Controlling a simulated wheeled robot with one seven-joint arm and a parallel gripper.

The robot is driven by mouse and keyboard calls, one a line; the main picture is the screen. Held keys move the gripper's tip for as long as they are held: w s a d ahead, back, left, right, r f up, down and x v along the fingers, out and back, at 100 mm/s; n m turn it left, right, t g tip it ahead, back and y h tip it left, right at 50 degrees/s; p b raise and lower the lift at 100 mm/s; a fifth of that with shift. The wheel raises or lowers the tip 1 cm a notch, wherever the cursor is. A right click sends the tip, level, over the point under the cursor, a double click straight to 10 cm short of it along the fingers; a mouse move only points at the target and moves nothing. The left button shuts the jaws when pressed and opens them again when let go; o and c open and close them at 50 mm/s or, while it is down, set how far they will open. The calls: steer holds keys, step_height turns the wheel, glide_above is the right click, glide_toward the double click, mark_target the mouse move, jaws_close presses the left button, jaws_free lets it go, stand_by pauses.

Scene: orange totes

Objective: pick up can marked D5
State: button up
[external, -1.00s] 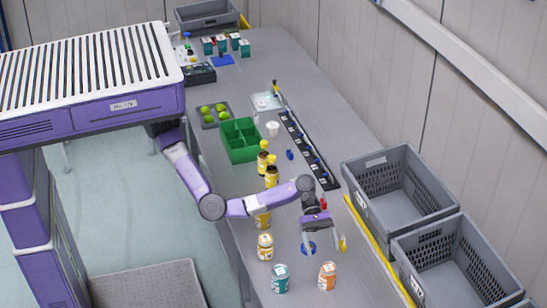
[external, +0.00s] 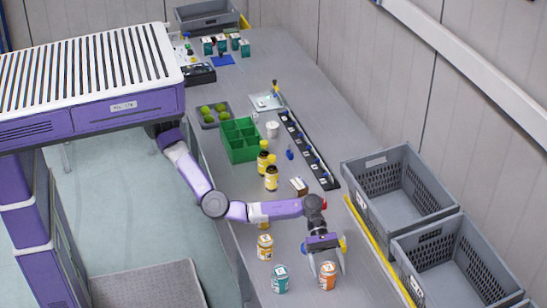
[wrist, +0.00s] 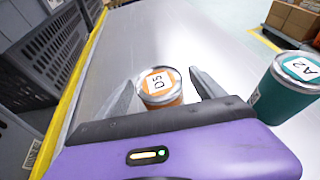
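The can marked D5 (wrist: 160,88) is orange with a white top label, and stands upright on the grey table. In the wrist view it lies between the two fingers of my gripper (wrist: 163,92), which is open, with a finger on each side. In the external view the orange can (external: 327,277) is at the table's near end, with my gripper (external: 325,268) over and around it. I cannot tell whether the fingers touch it. A teal can marked A2 (wrist: 289,88) stands to the right in the wrist view and left of the orange can in the external view (external: 280,280).
Grey crates (external: 400,200) line the right side behind a yellow strip (external: 375,250). A green divided box (external: 240,155) is farther up the table.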

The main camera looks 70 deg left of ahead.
jaws_close()
steer(key=shift+r, duration=0.1)
